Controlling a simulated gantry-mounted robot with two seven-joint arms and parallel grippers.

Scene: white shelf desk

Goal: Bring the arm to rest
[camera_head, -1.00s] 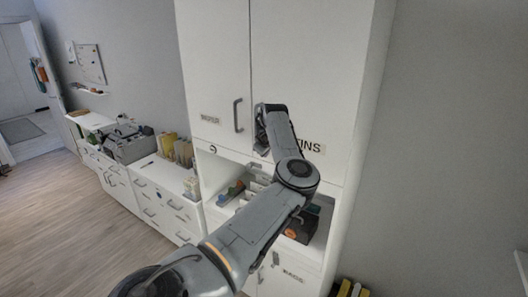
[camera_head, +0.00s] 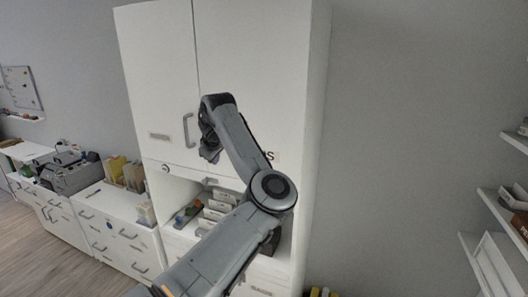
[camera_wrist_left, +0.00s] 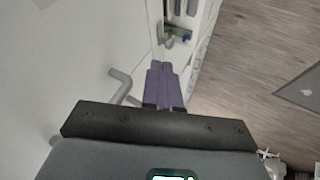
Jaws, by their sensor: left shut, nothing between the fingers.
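My left arm (camera_head: 225,245) reaches up from the bottom of the head view in front of a tall white cabinet (camera_head: 250,60). My left gripper (camera_head: 209,157) points down before the cabinet doors, just right of a grey door handle (camera_head: 187,130). In the left wrist view the two purple-grey fingers (camera_wrist_left: 161,84) lie together, shut and empty. The grey handle (camera_wrist_left: 121,86) shows left of them there, apart from the fingers. My right gripper is not in view.
An open cabinet niche (camera_head: 213,208) behind my arm holds files and small items. White drawers with a grey box (camera_head: 72,176) stand at left. Wall shelves (camera_head: 485,255) stand at far right. Bare grey wall lies between cabinet and shelves.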

